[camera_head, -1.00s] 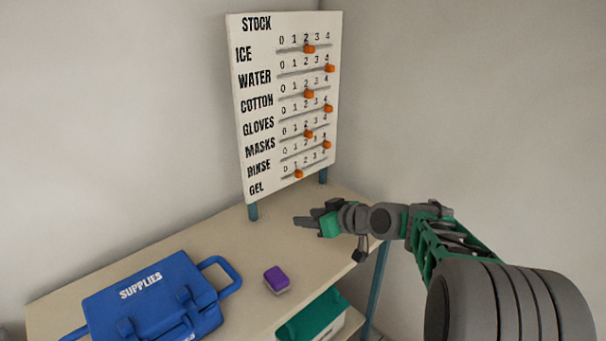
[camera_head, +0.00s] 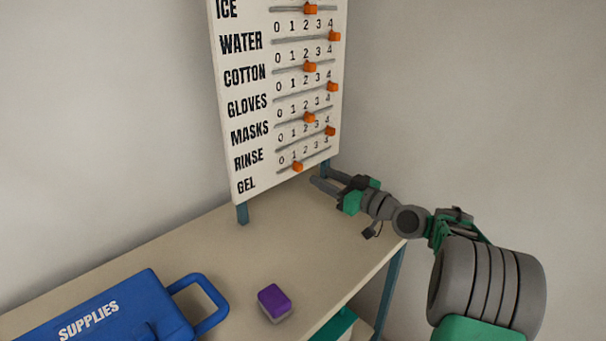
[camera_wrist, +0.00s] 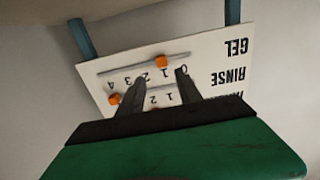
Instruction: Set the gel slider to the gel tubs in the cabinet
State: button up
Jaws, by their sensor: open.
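The white stock board (camera_head: 226,100) stands on blue posts at the back of the table. Its lowest row, GEL, has an orange gel slider (camera_head: 298,167) near the 1 mark. The wrist view shows the board upside down, with the gel slider (camera_wrist: 161,62) by the 1. My gripper (camera_head: 321,177) is open and empty, right of and below the gel slider, apart from it. In the wrist view the fingers (camera_wrist: 160,78) point toward the GEL row, with the slider just beyond their tips. No gel tubs are visible.
Orange sliders for the other rows sit above, with the rinse slider (camera_head: 330,131) closest. A purple and grey block (camera_head: 273,303) and a blue SUPPLIES case (camera_head: 130,305) are on the table (camera_head: 225,265). A teal thing (camera_head: 336,326) shows partly below the table's front edge.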

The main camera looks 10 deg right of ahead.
aim_at(301, 166)
jog(key=x, duration=0.7)
jog(key=shift+w+a+r, duration=0.15)
jog(key=shift+a, duration=0.3)
jog(key=shift+c, duration=0.3)
grip_shut()
jog(key=shift+d, duration=0.1)
dwell(0.4)
